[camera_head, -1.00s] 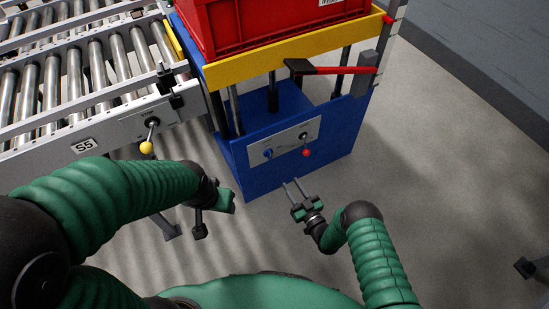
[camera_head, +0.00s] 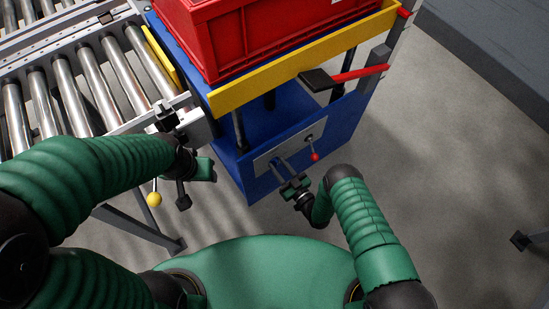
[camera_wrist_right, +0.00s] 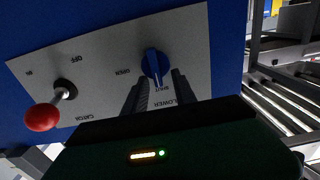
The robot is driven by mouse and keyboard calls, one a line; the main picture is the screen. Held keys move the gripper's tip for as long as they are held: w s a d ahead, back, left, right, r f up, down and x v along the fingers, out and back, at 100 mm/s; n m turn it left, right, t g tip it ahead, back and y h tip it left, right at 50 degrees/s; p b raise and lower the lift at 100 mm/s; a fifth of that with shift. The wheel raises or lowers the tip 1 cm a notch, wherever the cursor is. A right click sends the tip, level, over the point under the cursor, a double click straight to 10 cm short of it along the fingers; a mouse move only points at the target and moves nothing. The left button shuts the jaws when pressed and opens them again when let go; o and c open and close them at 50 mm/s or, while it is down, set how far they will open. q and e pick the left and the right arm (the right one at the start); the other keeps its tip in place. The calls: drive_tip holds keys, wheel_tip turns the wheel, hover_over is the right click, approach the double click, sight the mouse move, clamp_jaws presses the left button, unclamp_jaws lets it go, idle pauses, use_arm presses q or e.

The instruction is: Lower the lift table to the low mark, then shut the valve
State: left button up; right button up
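The lift table has a blue base (camera_head: 345,125) and a platform with a yellow edge (camera_head: 300,72), raised above the base. My right gripper (camera_head: 281,164) is at the panel. In the right wrist view its fingers (camera_wrist_right: 157,92) are apart, just below the knob; contact is unclear. My left gripper (camera_head: 200,178) hangs beside the conveyor's end, its finger opening not readable. I cannot make out the low mark.
A red crate (camera_head: 255,35) sits on the platform. A red-ball lever (camera_wrist_right: 42,117) is on the same panel, left of the knob in the wrist view. A red bar with a black end (camera_head: 320,80) juts at the right.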

drive_tip(key=shift+d, duration=0.35)
drive_tip(key=shift+c, duration=1.3)
drive_tip(key=shift+a, duration=0.1)
clamp_jaws()
drive_tip(key=shift+a, duration=0.15)
use_arm(q)
drive_tip(key=shift+s+d+r, duration=0.1)
drive_tip(key=shift+d+r, duration=0.05)
drive_tip(key=shift+d, duration=0.2)
drive_tip(key=shift+d, duration=0.15)
